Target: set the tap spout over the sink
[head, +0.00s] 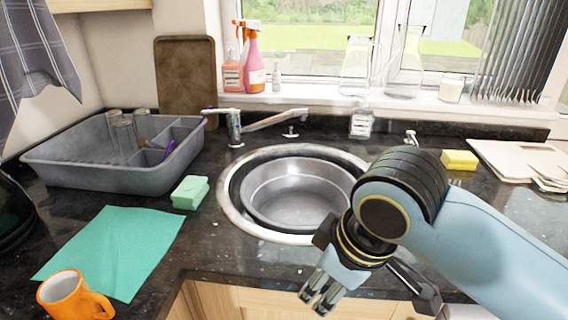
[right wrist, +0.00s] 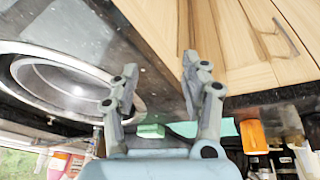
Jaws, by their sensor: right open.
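The tap (head: 235,127) is a chrome fixture on the dark counter behind the sink. Its spout (head: 275,121) points right, and its end shows behind the sink's back rim, not above the bowl. A short lever reaches left from the tap top. The round steel sink (head: 230,205) is empty; its right front is partly hidden by my right arm. It also shows in the right wrist view (right wrist: 18,47). My right gripper (head: 314,298) is open and empty, in front of the sink near the counter's front edge; its fingers show apart in the right wrist view (right wrist: 158,75). My left gripper is out of view.
A grey dish rack (head: 95,175) with glasses stands left of the tap. A green sponge (head: 190,192), teal cloth (head: 115,250) and orange mug (head: 68,296) lie at left. A small clear bottle (head: 361,123) stands behind the sink, a yellow sponge (head: 459,159) at right.

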